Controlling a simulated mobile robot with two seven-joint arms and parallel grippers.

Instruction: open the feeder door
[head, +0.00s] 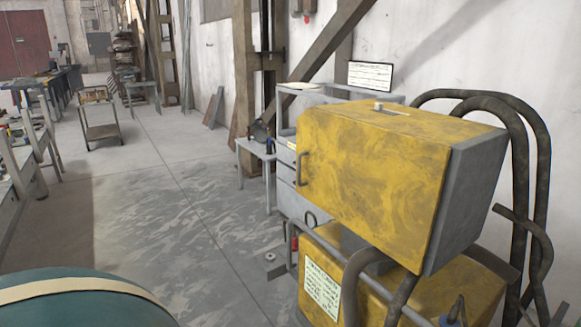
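The feeder is a yellow machine with a large yellow box on top, at the right of the head view. Its door looks to be the wide yellow side panel (375,180), which appears shut. A dark bar handle (301,169) stands upright at the panel's left edge. The panel's right edge meets a grey end part (470,190). Neither of my grippers is in view, and nothing is seen touching the handle.
Thick dark hoses (520,160) loop at the box's right. A grey rail (330,248) runs in front of the yellow base (318,290). A teal rounded object (85,305) fills the lower left corner. A cart (100,115) stands far left. The middle floor is mostly clear.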

